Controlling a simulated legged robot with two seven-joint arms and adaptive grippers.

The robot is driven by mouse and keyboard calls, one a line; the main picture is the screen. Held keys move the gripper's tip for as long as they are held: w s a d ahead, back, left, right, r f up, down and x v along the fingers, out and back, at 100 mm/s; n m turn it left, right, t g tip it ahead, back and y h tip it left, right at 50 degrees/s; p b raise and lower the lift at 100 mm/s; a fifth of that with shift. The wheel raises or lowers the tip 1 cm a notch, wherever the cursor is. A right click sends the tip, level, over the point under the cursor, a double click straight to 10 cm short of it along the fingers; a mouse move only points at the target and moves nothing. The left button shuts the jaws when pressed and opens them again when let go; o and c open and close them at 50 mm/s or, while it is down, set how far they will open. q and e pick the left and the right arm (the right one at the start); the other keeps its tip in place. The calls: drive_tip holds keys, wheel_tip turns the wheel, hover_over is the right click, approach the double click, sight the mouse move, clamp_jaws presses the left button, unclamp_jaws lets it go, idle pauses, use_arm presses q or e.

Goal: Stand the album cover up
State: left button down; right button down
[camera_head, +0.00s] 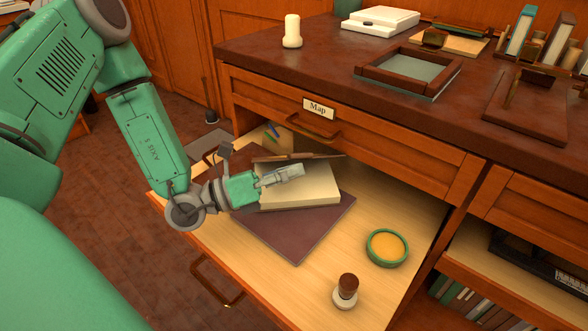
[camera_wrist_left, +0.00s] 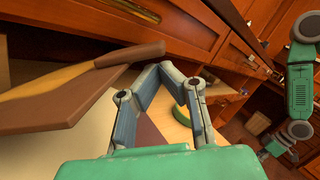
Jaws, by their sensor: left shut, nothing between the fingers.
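A dark maroon flat board (camera_head: 300,235) lies in the open drawer, with a thick cream block (camera_head: 312,195) on its far part; this looks like the album. A thin brown slab edge (camera_head: 325,156) shows behind the block, and a tilted brown slab with a yellowish band (camera_wrist_left: 60,108) fills the left of the wrist view. I cannot tell which of these is the album cover. My left gripper (camera_head: 296,171) is shut and empty over the cream block, close to the brown edge; contact is unclear. It also shows in the wrist view (camera_wrist_left: 172,74).
A green round dish (camera_head: 372,256) and a brown-topped stamp (camera_head: 345,292) stand at the drawer's right. The desk top (camera_head: 330,62) overhangs the drawer's back, with a Map label (camera_head: 319,108) on its front. A wooden frame (camera_head: 407,73) lies above.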

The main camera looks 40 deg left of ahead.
use_arm(q)
drive_tip(key=shift+w+r, duration=0.15)
idle(0.3)
